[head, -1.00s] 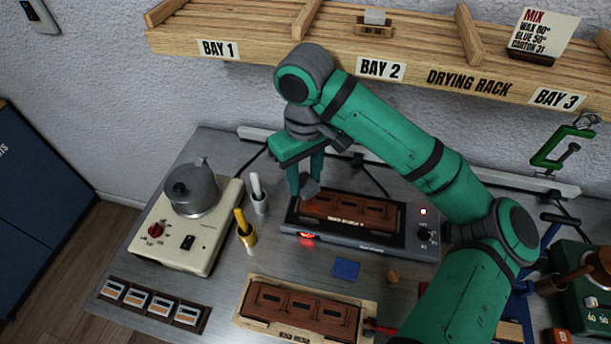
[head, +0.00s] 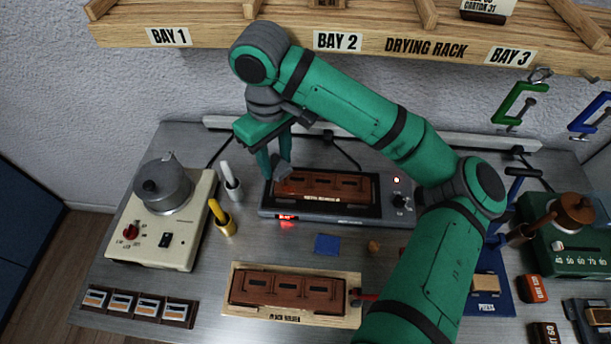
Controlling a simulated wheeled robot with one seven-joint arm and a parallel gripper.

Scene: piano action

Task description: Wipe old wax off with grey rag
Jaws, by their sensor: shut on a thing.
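My gripper (head: 276,166) points down at the left end of a red-brown panelled piece (head: 340,186) lying on a dark hot plate (head: 335,213). The gripper is shut on a small grey rag (head: 282,172), which is at or just above the piece's left end; I cannot tell if they touch. No wax can be made out at this size. A second red-brown panelled piece (head: 287,290) lies in a pale wooden block holder (head: 240,304) at the front.
A blue square (head: 327,244) lies in front. The drying rack (head: 235,33) hangs above. A green device (head: 567,247) stands right.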

